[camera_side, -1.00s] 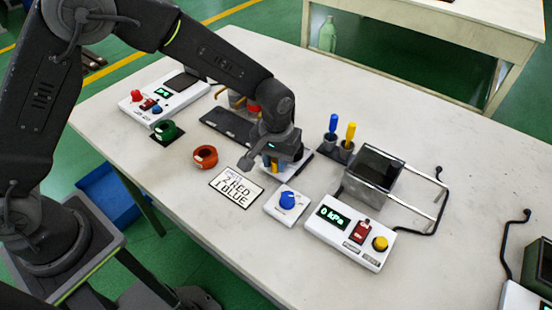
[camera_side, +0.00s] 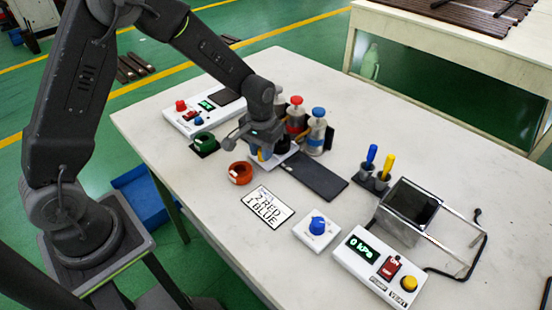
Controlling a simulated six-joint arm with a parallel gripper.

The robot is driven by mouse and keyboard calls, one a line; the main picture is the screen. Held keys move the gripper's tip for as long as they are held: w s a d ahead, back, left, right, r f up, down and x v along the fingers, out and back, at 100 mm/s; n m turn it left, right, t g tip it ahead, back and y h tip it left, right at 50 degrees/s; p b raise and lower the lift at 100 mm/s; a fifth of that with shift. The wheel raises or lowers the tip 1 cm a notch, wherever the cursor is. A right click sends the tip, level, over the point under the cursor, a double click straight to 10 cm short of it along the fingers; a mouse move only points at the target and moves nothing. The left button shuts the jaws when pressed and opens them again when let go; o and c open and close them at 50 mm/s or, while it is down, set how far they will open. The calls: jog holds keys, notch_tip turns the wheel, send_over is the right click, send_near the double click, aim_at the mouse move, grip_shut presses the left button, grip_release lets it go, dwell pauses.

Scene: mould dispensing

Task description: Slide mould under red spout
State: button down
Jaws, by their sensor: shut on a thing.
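The mould (camera_side: 287,155) shows as a pale edge at the far left end of a dark track (camera_side: 322,180); my gripper hides most of it. My gripper (camera_side: 261,155) is shut on the mould, with small blue and yellow parts showing at its fingers. The red-topped dispenser (camera_side: 296,116) stands just behind and right of the gripper. The blue-topped dispenser (camera_side: 317,131) stands to its right, further along the track. The spout tips are not clear, and I cannot tell whether the mould is exactly below the red one.
A card (camera_side: 267,208) reads "2 RED 1 BLUE". A blue knob box (camera_side: 316,229), a kPa panel (camera_side: 378,265) and a metal box (camera_side: 408,210) stand to the right. The track's right part is clear.

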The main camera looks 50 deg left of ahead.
jog(key=shift+a, duration=0.75)
jog(key=c, duration=0.9)
grip_release()
jog(key=shift+c, duration=0.2)
notch_tip(320, 180, up, 14)
